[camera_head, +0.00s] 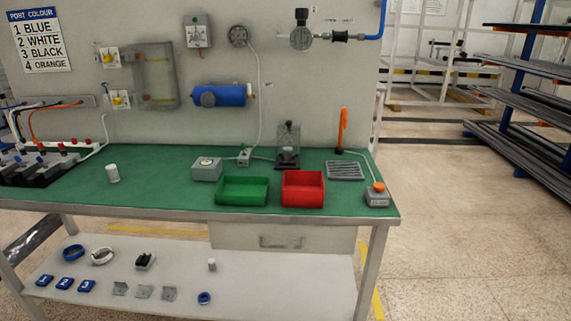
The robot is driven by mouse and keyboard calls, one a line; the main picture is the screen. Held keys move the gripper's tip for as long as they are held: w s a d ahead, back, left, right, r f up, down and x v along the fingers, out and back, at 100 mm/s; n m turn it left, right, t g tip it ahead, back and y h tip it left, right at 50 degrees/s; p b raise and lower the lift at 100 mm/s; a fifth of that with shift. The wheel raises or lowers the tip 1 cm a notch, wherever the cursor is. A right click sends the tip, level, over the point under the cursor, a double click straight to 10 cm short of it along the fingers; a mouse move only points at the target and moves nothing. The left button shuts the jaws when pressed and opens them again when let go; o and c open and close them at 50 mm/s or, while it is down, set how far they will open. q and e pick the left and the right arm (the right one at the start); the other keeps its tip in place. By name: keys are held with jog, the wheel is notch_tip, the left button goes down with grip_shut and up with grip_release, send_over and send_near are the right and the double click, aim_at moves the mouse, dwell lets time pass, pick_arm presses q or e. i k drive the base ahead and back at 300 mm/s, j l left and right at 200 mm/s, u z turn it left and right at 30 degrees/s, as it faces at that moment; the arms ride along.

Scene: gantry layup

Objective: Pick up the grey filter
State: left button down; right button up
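No thing in view is plainly marked as the grey filter, and I cannot tell which one it is. A small pale grey cylinder (212,264) stands on the lower shelf. A whitish cylinder (113,173) stands on the left part of the green bench top. Flat grey squares lie on the lower shelf: a left one (119,288), a middle one (144,292) and a right one (168,294). A grey slatted panel (346,170) lies on the bench top at right. Neither of my grippers is in view.
A green bin (242,190) and a red bin (303,188) stand at the bench's front edge. A grey box with an orange knob (377,194) sits at the right corner. Blue numbered tags (65,283) and rings lie on the lower shelf (270,290). Floor at right is clear.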

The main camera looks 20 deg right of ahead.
aim_at(287, 151)
jog(key=i+l, duration=0.15)
jog(key=l, duration=0.2)
jog(key=i+l, duration=0.1)
jog(key=l, duration=0.3)
jog(key=i+l, duration=0.15)
jog(key=l, duration=0.2)
jog(key=i+l+u, duration=0.1)
jog(key=l+u, duration=0.5)
jog(key=i+l, duration=0.05)
